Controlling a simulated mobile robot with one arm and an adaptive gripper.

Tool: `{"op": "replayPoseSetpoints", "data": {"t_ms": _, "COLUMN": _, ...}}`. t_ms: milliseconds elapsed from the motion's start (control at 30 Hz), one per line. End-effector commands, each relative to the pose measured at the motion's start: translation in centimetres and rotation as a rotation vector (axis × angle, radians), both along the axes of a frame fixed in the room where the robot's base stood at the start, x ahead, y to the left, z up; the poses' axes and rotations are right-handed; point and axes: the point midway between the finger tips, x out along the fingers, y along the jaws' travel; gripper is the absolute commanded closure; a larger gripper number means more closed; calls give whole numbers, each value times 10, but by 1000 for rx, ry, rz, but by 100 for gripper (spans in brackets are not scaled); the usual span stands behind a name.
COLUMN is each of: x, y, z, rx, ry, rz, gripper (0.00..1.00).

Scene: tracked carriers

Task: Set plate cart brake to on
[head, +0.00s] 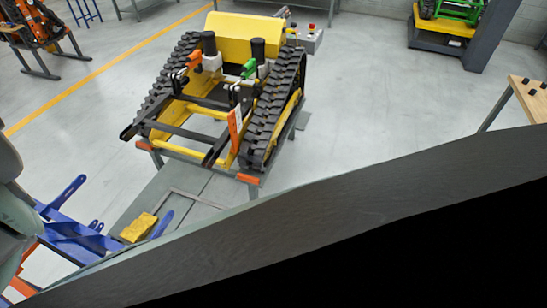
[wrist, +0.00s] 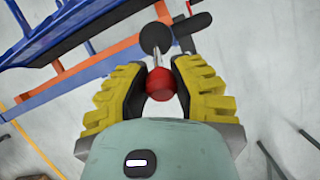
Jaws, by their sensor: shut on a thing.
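My gripper (wrist: 160,72) shows in the wrist view, its yellow ribbed fingers shut on a red ball knob (wrist: 161,86). The knob sits at the end of a short metal lever (wrist: 158,60), which runs up to a dark round pivot (wrist: 155,38). I take this lever to be the cart brake; no on or off marking is readable. Blue and orange frame bars (wrist: 60,45) lie behind it. In the head view, a blue frame (head: 75,240) with orange parts stands at the lower left, partly cut off. My fingers are hidden in the head view.
A tracked carrier (head: 225,45) with black tracks and yellow body rests on a grey stand in the middle. A yellow block (head: 138,228) lies beside the blue frame. A wooden-topped table (head: 532,98) stands at the right.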

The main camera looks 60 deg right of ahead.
Motion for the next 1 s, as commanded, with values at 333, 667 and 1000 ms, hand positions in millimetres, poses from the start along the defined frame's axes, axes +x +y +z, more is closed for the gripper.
{"op": "replayPoseSetpoints", "data": {"t_ms": 333, "x": 0, "y": 3, "z": -1, "rx": 12, "ry": -1, "rz": 1, "gripper": 100}}
{"op": "replayPoseSetpoints", "data": {"t_ms": 667, "x": 0, "y": 1, "z": 0, "rx": 5, "ry": -1, "rz": 2, "gripper": 43}}
{"op": "replayPoseSetpoints", "data": {"t_ms": 1000, "x": 0, "y": 3, "z": 5, "rx": 5, "ry": -2, "rz": 2, "gripper": 43}}
